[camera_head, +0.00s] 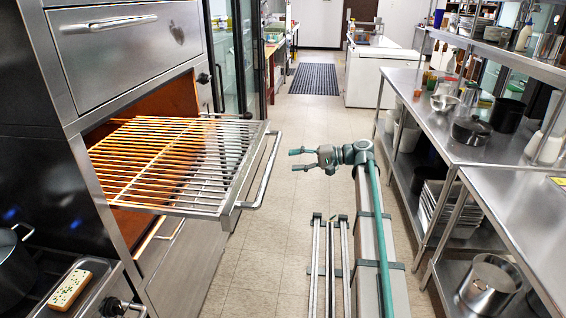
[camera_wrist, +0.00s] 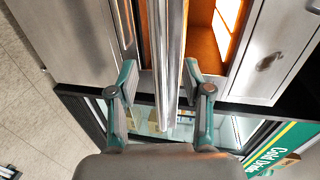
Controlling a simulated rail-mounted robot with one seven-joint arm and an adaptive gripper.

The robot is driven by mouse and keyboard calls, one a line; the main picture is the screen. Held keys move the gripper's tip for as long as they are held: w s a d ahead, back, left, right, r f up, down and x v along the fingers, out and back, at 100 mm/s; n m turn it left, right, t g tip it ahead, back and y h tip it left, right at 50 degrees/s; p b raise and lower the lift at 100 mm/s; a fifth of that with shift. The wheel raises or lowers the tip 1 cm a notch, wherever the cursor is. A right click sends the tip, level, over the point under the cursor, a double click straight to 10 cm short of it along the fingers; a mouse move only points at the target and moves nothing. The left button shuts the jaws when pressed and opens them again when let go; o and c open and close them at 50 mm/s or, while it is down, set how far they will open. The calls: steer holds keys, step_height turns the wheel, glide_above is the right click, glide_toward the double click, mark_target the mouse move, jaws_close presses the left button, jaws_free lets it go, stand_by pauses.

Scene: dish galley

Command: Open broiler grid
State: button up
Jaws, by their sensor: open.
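The broiler grid (camera_head: 180,165) is a rack of metal bars, glowing orange toward the back. It stands pulled well out of the broiler opening, level over the aisle. Its front bar handle (camera_head: 262,180) is at the rack's right edge. My gripper (camera_head: 294,160) is open, a little to the right of the handle, with its fingers pointing toward it. In the wrist view, a long metal bar (camera_wrist: 170,50), which looks like the handle or front edge of the grid, runs between the spread fingers. The fingers appear apart from it; exact depth is unclear.
The steel broiler door panel (camera_head: 125,50) is above the opening. A pot (camera_head: 15,265) and a speckled block (camera_head: 70,288) sit at lower left. Steel shelves with cookware (camera_head: 470,130) line the right. The tiled aisle (camera_head: 300,120) is clear, with a dark mat farther back.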

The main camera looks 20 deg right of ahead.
steer(key=shift+v, duration=1.25)
steer(key=s+f+m+g+h, duration=0.1)
steer(key=s+f+h, duration=0.2)
steer(key=f, duration=0.8)
steer(key=s+f+m+h, duration=0.1)
steer(key=s+f+h, duration=0.2)
steer(key=f, duration=0.8)
steer(key=s+a+f+n+g+h, duration=0.1)
steer(key=s+a+f+g+h, duration=0.1)
steer(key=s+f, duration=0.55)
steer(key=s+a+f+g+h, duration=0.1)
steer(key=s+a+f+g, duration=0.3)
steer(key=f, duration=0.7)
steer(key=s+a+f+n+g+h, duration=0.1)
steer(key=s+f, duration=0.5)
steer(key=s, duration=0.7)
steer(key=s+a+f+n+g+h, duration=0.2)
steer(key=s+f, duration=0.4)
steer(key=s, duration=0.8)
steer(key=s+a+f+n+g+h, duration=0.2)
steer(key=s+f, duration=0.5)
steer(key=s, duration=0.6)
steer(key=shift+s+a+g+h, duration=0.3)
steer(key=shift+s+a+g, duration=0.1)
steer(key=shift+a, duration=0.4)
steer(key=shift+w+f, duration=0.1)
